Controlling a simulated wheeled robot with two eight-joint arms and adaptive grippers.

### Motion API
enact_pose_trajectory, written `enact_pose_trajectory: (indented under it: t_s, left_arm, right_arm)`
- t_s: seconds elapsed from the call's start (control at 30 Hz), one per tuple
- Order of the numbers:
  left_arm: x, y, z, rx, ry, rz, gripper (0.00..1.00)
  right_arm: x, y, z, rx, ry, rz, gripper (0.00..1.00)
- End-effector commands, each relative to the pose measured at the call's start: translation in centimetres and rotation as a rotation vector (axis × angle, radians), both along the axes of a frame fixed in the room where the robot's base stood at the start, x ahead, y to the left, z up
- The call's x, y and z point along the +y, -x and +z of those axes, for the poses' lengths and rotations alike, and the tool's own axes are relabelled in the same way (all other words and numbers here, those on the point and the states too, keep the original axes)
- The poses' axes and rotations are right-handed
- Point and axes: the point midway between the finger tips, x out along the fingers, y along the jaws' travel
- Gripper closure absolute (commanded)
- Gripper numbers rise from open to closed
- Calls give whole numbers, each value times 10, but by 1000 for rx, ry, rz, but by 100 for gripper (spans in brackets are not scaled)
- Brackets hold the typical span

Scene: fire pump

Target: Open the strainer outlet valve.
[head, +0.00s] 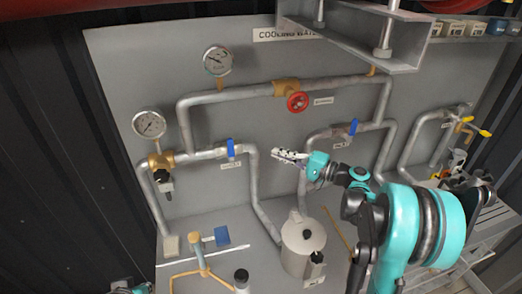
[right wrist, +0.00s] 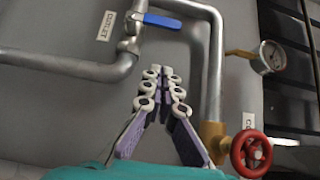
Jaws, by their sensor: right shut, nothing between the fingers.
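The strainer outlet valve has a blue lever (head: 231,147) on the horizontal pipe at left in the head view. The lever stands crosswise to the pipe. In the right wrist view the same blue lever (right wrist: 162,20) is at the top, beside a label (right wrist: 106,25) reading OUTLET. My right gripper (head: 276,153) is in front of the panel, to the right of the lever and apart from it. It points left. In the right wrist view its fingertips (right wrist: 163,74) are together and empty, below the lever in the picture.
A second blue lever valve (head: 352,127) is right of my gripper. A red handwheel (head: 297,102) is above it, and also shows in the right wrist view (right wrist: 251,153). Gauges (head: 217,60) (head: 149,124) are at upper left. A metal canister (head: 302,246) stands below. A bracket (head: 350,40) overhangs the top.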

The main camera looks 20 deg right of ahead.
Motion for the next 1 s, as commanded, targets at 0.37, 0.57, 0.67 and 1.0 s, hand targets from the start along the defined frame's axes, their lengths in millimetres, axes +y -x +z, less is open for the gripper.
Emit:
enact_pose_trajectory:
  t_s: [0.37,0.57,0.67,1.0]
  left_arm:
    - [0,0,1,0,0,0,100]
    - [0,0,1,0,0,0,100]
    - [0,0,2,0,0,0,100]
    - [0,0,2,0,0,0,100]
  right_arm:
    - [55,-53,0,1,1,5,100]
    - [85,-64,0,1,1,4,100]
    - [96,-65,0,1,1,3,100]
    - [105,-65,0,1,1,0,100]
